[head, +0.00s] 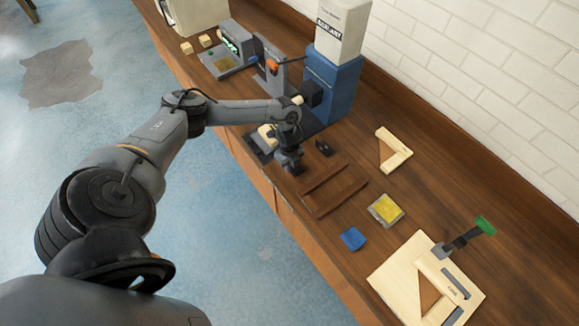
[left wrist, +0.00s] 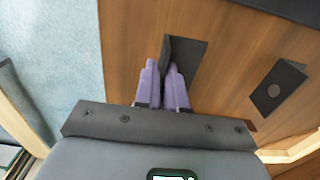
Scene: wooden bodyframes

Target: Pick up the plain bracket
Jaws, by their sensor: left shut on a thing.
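My left gripper (head: 291,168) is low over the near side of the bench. In the left wrist view its two purple fingers (left wrist: 166,82) are shut on a plain dark bracket (left wrist: 187,53), an angled piece with no hole visible. I cannot tell whether the bracket still touches the bench. In the head view the gripper mostly hides it. A second dark bracket (left wrist: 275,90), with a round mark on its face, lies to the right of the fingers, apart from them; it also shows in the head view (head: 324,147). My right gripper is not in view.
Brown rails (head: 333,190) lie right of the gripper. Beyond are a yellow-topped tray (head: 386,210), a blue square (head: 353,238), a wooden frame piece (head: 396,150) and a wooden assembly with a clamp (head: 415,262). A blue machine (head: 334,85) stands behind the gripper.

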